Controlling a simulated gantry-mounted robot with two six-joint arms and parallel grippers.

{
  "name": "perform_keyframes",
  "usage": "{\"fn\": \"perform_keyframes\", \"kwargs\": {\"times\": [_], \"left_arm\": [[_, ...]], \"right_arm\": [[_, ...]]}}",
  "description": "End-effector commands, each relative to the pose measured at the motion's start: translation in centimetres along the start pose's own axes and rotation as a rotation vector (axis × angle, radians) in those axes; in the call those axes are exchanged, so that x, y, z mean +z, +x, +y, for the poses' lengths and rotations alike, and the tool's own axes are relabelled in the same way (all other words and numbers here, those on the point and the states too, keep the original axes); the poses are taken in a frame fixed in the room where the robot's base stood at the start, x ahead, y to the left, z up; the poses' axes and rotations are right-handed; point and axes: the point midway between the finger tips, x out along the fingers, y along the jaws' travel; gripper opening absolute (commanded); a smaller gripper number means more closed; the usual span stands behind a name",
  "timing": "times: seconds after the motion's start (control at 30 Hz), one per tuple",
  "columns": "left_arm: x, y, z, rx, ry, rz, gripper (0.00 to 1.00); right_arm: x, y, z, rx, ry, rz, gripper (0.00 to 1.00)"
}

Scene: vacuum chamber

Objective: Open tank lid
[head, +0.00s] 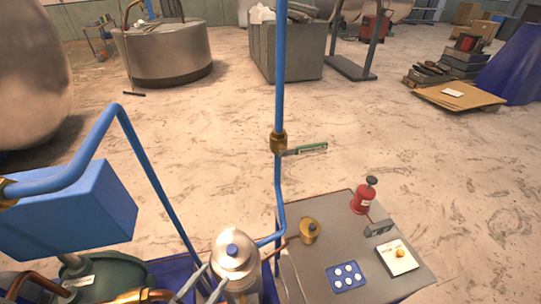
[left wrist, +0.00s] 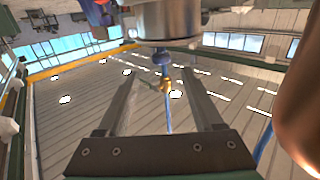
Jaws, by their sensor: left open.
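A small silver tank (head: 236,270) with a domed lid (head: 222,262) and a blue knob (head: 231,250) on top stands at the bottom centre of the head view. The lid looks seated on the tank. My left gripper (head: 215,275) comes in from the bottom edge, its two grey fingers spread in front of the tank. In the left wrist view the left gripper (left wrist: 160,80) is open with nothing between its fingers. A silver cylindrical body (left wrist: 167,18) shows beyond the fingertips there; I cannot tell whether they touch it. My right gripper is not in view.
A blue pipe (head: 279,80) with a brass fitting (head: 278,142) and green-handled valve (head: 306,149) rises beside the tank. A blue box (head: 70,215) stands left.

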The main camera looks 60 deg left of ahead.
Motion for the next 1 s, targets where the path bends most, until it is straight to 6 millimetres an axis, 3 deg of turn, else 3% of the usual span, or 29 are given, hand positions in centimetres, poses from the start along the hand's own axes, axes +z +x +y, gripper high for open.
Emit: {"fn": "perform_keyframes", "kwargs": {"times": [0.03,0.5,1.0], "left_arm": [[-2.1,1.1,0.5,0.014,-0.003,0.033,0.68],[-11.0,6.7,3.2,0.085,-0.025,0.244,0.68],[-21.6,10.7,6.4,0.152,-0.05,0.464,0.68]], "right_arm": [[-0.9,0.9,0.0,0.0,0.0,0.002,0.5],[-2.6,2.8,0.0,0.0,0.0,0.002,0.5],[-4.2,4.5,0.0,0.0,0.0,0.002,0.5]]}}
